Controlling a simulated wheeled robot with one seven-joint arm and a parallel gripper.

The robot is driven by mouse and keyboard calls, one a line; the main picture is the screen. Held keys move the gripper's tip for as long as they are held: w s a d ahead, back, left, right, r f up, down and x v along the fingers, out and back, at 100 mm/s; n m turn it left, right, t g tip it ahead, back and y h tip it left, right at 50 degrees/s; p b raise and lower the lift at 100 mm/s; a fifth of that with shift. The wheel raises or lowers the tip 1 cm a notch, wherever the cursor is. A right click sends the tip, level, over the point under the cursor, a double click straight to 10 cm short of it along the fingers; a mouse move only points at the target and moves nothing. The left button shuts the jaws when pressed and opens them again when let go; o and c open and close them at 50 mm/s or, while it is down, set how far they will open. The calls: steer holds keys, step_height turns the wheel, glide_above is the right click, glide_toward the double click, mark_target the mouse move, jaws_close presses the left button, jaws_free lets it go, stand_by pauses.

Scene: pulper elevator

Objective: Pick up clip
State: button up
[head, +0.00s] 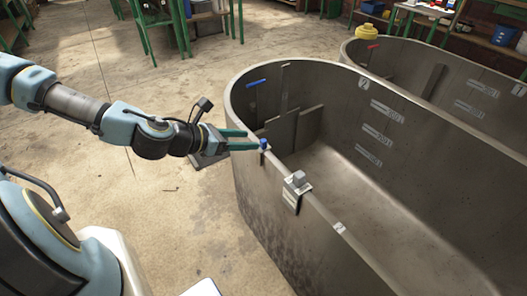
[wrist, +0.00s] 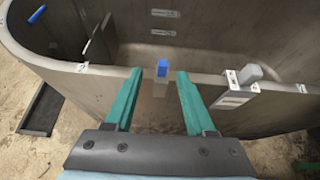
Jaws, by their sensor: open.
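A small blue clip (head: 264,144) with a grey lower part sits on the near rim of the large grey metal tank (head: 262,205). My gripper (head: 247,139) is open and empty, its two teal fingers pointing at the clip from the left in the head view. In the wrist view, the clip's blue top (wrist: 162,68) appears between the tips of my open gripper (wrist: 160,74), with a gap on both sides. I cannot tell whether the clip is fully within the fingers' reach.
A metal bracket with a grey block (head: 297,187) sits on the same rim to the right; it also shows in the wrist view (wrist: 238,82). A blue handle (head: 256,83) is farther along the tank. A second tank (head: 420,65) stands behind. The concrete floor (head: 100,90) at left is mostly clear.

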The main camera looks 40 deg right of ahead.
mark_target(261, 141)
steer(key=x, duration=0.4)
steer(key=shift+d+f, duration=0.1)
steer(key=shift+d, duration=0.05)
steer(key=shift+s+f+p+x, duration=0.15)
steer(key=shift+p+x, duration=0.35)
steer(key=shift+x, duration=0.9)
steer(key=shift+s+f+p+x, duration=0.15)
steer(key=shift+p+x, duration=0.3)
steer(key=shift+x, duration=0.95)
jaws_close()
